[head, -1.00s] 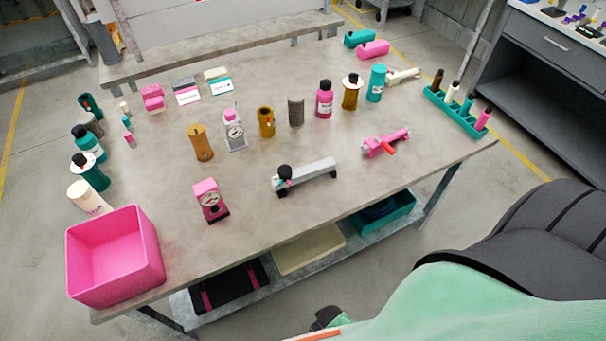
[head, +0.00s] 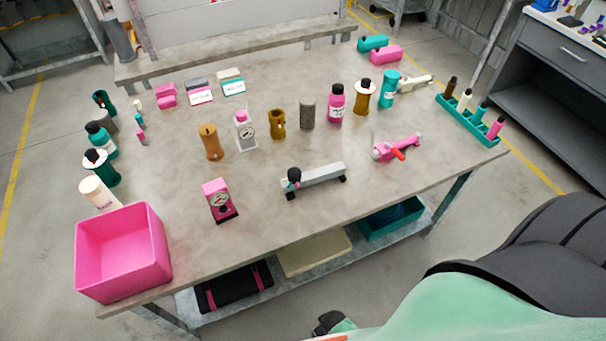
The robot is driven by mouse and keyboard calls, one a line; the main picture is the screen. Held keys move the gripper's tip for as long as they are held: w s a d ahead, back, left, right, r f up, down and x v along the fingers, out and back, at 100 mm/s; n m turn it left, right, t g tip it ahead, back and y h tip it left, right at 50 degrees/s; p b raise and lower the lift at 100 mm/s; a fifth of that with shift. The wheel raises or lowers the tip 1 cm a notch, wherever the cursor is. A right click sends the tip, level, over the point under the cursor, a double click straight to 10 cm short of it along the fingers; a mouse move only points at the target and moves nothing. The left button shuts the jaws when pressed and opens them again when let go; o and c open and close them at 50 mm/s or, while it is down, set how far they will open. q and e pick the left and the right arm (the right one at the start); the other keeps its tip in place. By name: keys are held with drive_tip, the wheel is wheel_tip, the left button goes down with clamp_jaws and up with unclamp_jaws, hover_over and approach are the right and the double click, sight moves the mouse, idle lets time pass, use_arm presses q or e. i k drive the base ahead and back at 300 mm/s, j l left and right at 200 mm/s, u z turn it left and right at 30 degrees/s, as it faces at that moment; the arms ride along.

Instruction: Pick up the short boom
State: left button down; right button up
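A grey bar with black end feet and a dark round knob (head: 318,175) lies near the front middle of the table; it may be the short boom, but no label confirms this. A pink tool with a red handle (head: 397,147) lies to its right. Mint and dark parts of my own body fill the bottom right.
A pink bin (head: 122,255) stands at the table's front left corner. A pink gauge block (head: 219,201) stands left of the grey bar. Several bottles and cylinders stand behind it. A teal rack (head: 467,118) is at the right edge. Bare tabletop surrounds the bar.

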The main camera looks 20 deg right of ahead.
sight(319, 174)
drive_tip(key=i+l, duration=0.1)
drive_tip(key=l, duration=0.35)
drive_tip(key=i+l, duration=0.15)
drive_tip(key=l, duration=0.35)
drive_tip(key=i+l, duration=0.1)
drive_tip(key=l, duration=0.35)
